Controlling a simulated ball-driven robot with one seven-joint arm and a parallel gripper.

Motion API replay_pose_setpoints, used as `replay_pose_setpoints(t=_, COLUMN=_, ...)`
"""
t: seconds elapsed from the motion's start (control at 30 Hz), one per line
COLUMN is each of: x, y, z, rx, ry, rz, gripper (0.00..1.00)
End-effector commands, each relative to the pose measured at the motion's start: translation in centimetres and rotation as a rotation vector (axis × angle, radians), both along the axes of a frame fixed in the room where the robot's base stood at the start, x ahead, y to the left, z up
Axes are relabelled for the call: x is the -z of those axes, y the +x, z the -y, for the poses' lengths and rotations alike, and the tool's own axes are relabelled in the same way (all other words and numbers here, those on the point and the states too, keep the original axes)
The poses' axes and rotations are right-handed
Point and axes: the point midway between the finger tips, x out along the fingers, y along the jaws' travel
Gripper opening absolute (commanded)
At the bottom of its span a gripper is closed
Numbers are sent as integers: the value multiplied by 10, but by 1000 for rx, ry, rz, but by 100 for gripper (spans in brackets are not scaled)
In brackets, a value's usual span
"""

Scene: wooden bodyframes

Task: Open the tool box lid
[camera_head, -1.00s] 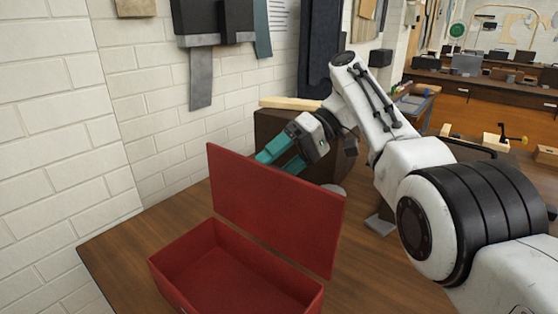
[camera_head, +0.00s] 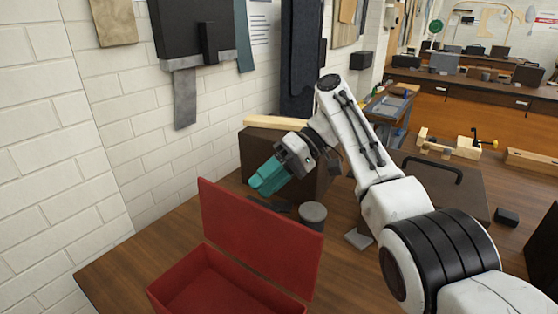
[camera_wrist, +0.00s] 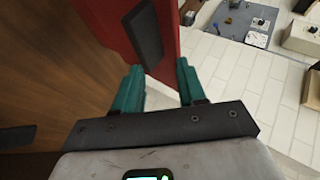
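The red tool box (camera_head: 236,285) stands on the wooden bench with its lid (camera_head: 260,243) raised steeply and its interior exposed. The box's lower front is cut off by the picture edge. My gripper (camera_head: 262,182) is behind and above the lid's top edge, apart from it in the head view. In the wrist view its two teal fingers (camera_wrist: 158,88) are spread with an empty gap. Beyond them, the wrist view shows the red lid (camera_wrist: 106,17) with a dark handle (camera_wrist: 144,32). The handle is not between the fingers.
A dark brown case (camera_head: 258,150) stands behind my gripper by the brick wall. A grey cylinder (camera_head: 312,213) and a small grey block (camera_head: 358,239) lie right of the lid. The bench left of the box is clear.

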Motion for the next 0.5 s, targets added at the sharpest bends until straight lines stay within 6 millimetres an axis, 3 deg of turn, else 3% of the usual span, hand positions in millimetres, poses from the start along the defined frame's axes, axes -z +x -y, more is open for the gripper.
replay_pose_setpoints(t=0.5, x=-33, y=-31, z=-3, rx=-25, ry=6, rz=-11, gripper=40)
